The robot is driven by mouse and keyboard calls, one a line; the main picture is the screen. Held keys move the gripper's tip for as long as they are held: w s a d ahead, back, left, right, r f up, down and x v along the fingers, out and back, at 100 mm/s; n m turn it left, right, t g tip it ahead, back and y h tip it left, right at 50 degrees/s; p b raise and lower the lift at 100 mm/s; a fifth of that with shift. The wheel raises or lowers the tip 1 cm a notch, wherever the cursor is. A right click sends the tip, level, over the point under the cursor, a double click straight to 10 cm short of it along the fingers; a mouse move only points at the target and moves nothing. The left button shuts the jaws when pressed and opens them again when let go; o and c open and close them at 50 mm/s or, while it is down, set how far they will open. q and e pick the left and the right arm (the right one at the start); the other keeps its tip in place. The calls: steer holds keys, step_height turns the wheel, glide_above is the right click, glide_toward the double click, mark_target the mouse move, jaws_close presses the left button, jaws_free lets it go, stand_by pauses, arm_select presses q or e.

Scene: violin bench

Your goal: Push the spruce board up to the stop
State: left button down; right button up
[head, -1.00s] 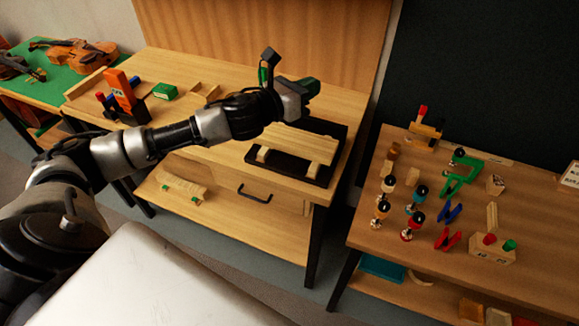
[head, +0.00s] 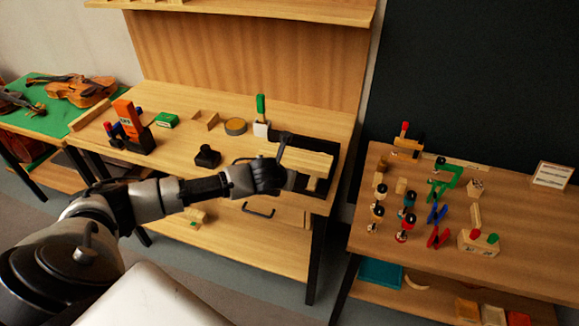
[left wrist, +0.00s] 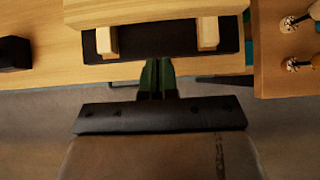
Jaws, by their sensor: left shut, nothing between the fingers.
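The pale spruce board (head: 305,163) lies on a black base (head: 318,143) at the right end of the middle bench. It also shows at the top of the left wrist view (left wrist: 155,12). Two pale wooden blocks (left wrist: 106,41) (left wrist: 207,33) stick out from under its near side, over the black base. My left gripper (left wrist: 158,62) is shut and empty. In the wrist view its fingertips are at the near edge of the black base, between the two blocks and apart from the board. In the head view my arm partly covers the base's left side. I cannot pick out the stop.
A black pot-like item (head: 208,157), a round tin (head: 235,127) and a green-handled tool (head: 261,115) stand left of and behind the base. The right bench (head: 500,270) holds clamps and small parts. A gap separates the two benches.

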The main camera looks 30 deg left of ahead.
mark_target(296, 156)
arm_select(q)
steer(key=w, duration=0.1)
steer(key=w+f, duration=0.1)
steer(key=w, duration=0.1)
steer(key=w+a, duration=0.1)
steer(key=shift+w+f+p, duration=0.3)
steer(key=shift+p, duration=0.1)
steer(key=shift+w+a, duration=0.15)
steer(key=shift+w, duration=0.3)
arm_select(e)
steer(key=shift+s+r, duration=0.45)
steer(key=shift+r, duration=0.05)
arm_select(q)
steer(key=shift+w, duration=0.1)
steer(key=w, duration=0.2)
steer(key=w+a, duration=0.1)
steer(key=w, duration=0.2)
steer(key=shift+a, duration=0.1)
steer(key=shift+s, duration=0.1)
arm_select(e)
steer(key=shift+w+a+r, duration=0.1)
steer(key=shift+w+a, duration=0.15)
steer(key=shift+w, duration=0.65)
steer(key=shift+s, duration=0.1)
